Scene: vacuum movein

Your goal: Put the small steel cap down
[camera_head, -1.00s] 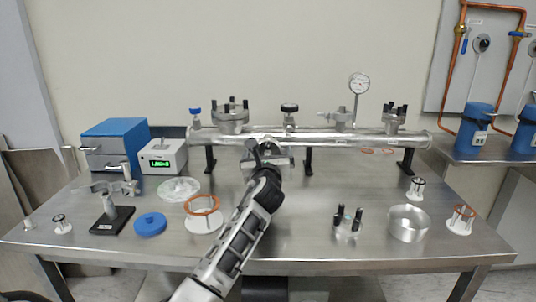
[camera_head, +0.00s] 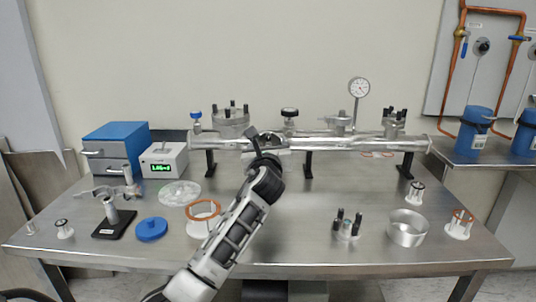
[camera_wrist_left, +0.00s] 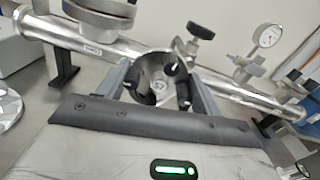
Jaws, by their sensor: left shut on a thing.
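My left gripper (camera_head: 262,143) reaches from the front to the middle of the long steel pipe (camera_head: 345,144). It is shut on a round steel piece (camera_wrist_left: 157,77), apparently the small steel cap, which shows between the fingers in the left wrist view. Black stud ends stand close around that piece. In the head view my wrist hides the cap. I cannot tell whether it touches the pipe's middle port or is just in front of it. My right gripper is not in view.
On the left stand a blue drawer box (camera_head: 115,150), a readout box (camera_head: 165,160), a blue disc (camera_head: 151,229) and a copper ring on a white holder (camera_head: 203,218). On the right are a black-topped stud set (camera_head: 346,225) and a steel ring (camera_head: 407,228).

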